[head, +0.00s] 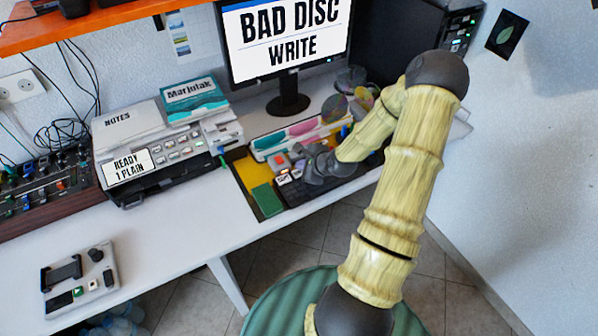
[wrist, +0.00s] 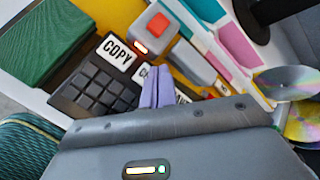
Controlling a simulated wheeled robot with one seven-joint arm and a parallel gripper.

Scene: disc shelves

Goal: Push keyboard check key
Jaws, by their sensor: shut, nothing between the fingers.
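A black keyboard (head: 298,196) lies on the desk below the monitor, partly hidden by my arm. In the wrist view its dark block of keys (wrist: 90,92) shows beside a white key label reading COPY (wrist: 117,52). A second label starting with C (wrist: 143,72) is mostly hidden behind my fingers, so I cannot read which key it is. My gripper (wrist: 157,72) is shut and empty, its pale purple fingers pointing down over the keyboard next to that second label. I cannot tell whether the tips touch a key. In the head view the gripper is at the keyboard.
A monitor (head: 283,38) reads BAD DISC WRITE. A grey device with a red button (wrist: 157,25) sits beside the keyboard. A green block (head: 267,200) lies left of it. Discs (wrist: 288,82) stand to the right. A printer (head: 165,155) reads READY 1 PLAIN.

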